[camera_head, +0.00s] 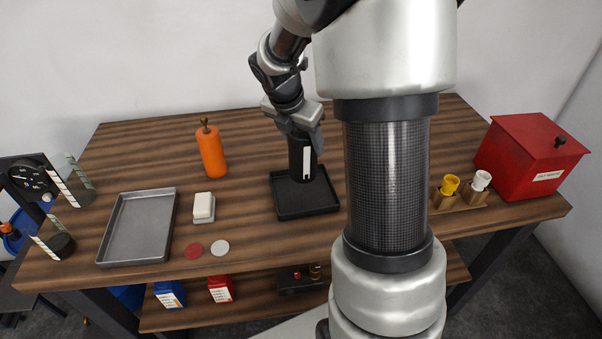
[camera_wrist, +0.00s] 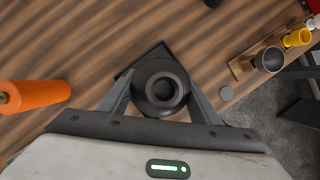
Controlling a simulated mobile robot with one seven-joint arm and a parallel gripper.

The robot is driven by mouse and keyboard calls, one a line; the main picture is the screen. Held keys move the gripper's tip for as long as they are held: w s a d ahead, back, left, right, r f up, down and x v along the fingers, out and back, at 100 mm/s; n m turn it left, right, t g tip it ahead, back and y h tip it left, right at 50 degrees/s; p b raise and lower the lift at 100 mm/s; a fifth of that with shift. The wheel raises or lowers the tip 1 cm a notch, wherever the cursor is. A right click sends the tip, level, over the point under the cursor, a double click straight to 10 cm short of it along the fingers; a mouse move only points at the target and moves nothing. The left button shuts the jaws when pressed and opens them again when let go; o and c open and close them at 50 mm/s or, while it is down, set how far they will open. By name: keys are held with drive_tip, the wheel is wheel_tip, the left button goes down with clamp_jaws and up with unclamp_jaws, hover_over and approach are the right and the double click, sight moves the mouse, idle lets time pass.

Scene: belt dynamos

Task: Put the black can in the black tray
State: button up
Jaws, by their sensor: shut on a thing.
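The black can (camera_head: 302,165) with a white label strip stands upright at the black tray, over its back part. I cannot tell whether its base touches the tray floor. The black tray (camera_head: 308,203) lies on the wooden table left of my column. My gripper (camera_head: 303,132) is above the tray and shut on the top of the can. In the wrist view, the round top of the can (camera_wrist: 161,88) sits between the fingers of my gripper (camera_wrist: 161,105). A corner of the black tray (camera_wrist: 124,75) shows behind it, and most of the tray is hidden there.
An orange bottle (camera_head: 211,152), a white block (camera_head: 204,207), a grey metal tray (camera_head: 140,228) and red and white discs (camera_head: 194,250) are to the left. A red box (camera_head: 530,157) and a wooden holder (camera_head: 443,203) with yellow and white items are to the right.

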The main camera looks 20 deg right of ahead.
sight(303, 164)
wheel_tip(303, 164, down, 7)
drive_tip(key=shift+w+f+b, duration=0.1)
drive_tip(key=shift+f+b, duration=0.05)
drive_tip(key=shift+b, duration=0.45)
drive_tip(key=o, duration=1.7)
drive_tip(key=shift+f, duration=0.1)
